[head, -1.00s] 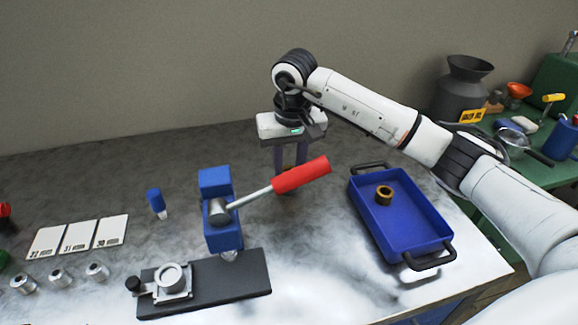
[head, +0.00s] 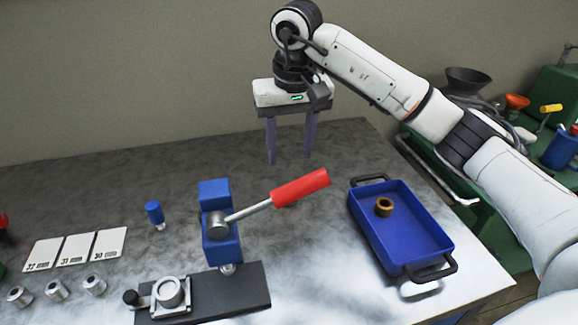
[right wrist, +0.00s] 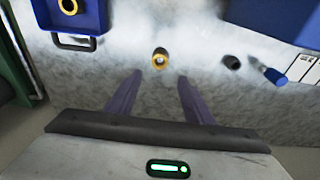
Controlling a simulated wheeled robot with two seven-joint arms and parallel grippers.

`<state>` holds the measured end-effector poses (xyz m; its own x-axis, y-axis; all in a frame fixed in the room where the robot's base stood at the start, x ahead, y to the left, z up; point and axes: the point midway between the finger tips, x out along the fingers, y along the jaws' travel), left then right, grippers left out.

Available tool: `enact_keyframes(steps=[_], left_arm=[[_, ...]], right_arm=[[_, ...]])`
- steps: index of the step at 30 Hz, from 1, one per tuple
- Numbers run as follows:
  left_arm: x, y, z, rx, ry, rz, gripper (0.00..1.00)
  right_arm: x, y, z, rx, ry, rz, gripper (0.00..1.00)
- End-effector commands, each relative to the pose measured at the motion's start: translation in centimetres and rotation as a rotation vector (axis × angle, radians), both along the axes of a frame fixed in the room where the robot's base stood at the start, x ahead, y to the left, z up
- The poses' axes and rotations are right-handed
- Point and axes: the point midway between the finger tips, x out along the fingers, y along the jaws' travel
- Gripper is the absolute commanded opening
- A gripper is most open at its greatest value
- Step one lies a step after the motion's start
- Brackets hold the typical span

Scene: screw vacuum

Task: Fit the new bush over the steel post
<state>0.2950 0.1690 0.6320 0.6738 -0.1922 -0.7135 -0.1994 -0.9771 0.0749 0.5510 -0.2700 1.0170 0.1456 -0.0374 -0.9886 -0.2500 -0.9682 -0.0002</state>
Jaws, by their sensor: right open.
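In the head view the red handle seems to hide this spot. A second, bronze bush (head: 384,207) lies in the blue tray; it also shows in the right wrist view (right wrist: 69,6). My right gripper (head: 289,160) is open and empty, fingers pointing down, above and behind the bush on the bench. My left gripper is not in view.
A blue press (head: 219,235) with a red-handled lever (head: 300,187) stands left of the tray (head: 412,238). A black base plate (head: 240,290) with a metal fixture lies in front.

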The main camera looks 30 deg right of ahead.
Motion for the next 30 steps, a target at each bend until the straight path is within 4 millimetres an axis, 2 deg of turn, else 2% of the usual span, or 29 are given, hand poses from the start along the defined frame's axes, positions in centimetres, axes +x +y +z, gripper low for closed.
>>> enact_keyframes(steps=[1,6,25,28,30], left_arm=[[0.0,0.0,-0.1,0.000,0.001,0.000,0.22],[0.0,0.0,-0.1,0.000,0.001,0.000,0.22],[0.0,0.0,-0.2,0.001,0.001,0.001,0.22],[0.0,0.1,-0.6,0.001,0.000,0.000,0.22],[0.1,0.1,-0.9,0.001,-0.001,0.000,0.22]], right_arm=[[0.0,0.0,0.9,0.000,-0.003,-0.001,0.47],[-0.3,0.1,2.3,0.000,0.000,-0.001,0.47],[0.0,0.4,3.0,0.029,-0.020,-0.022,0.47],[1.3,1.5,4.9,0.150,-0.096,-0.115,0.47],[2.7,2.7,7.5,0.301,-0.176,-0.220,0.47]])
